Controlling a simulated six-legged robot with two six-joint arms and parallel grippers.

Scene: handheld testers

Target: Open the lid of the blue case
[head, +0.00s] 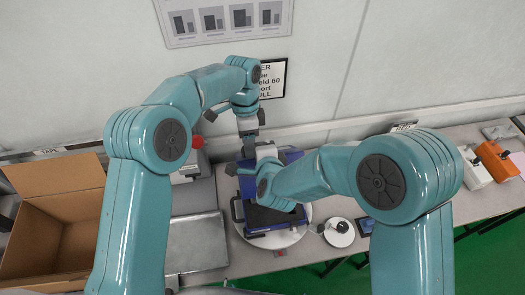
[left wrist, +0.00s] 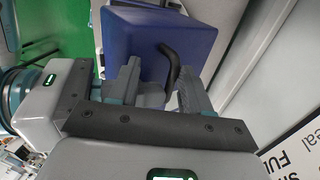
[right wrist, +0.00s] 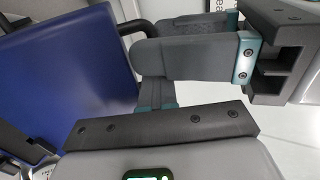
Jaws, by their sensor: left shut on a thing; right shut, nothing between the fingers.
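The blue case (head: 270,228) sits on a round white turntable (head: 288,240). Its dark inside shows, and its blue lid (head: 292,156) stands raised at the back, partly hidden by my arms. The lid fills much of the left wrist view (left wrist: 145,42), with a black handle (left wrist: 172,66) on it. My left gripper (left wrist: 160,82) is shut on the handle, its fingers on either side of it. My right gripper (right wrist: 140,42) is shut and empty, its fingertips close beside a blue panel of the case (right wrist: 60,85). I cannot tell whether they touch it.
An open cardboard box (head: 55,215) stands at the left, with a grey metal tray (head: 197,243) beside it. A small round white device (head: 340,232) is right of the turntable. Orange and white testers (head: 495,160) stand at the far right. The wall is close behind the bench.

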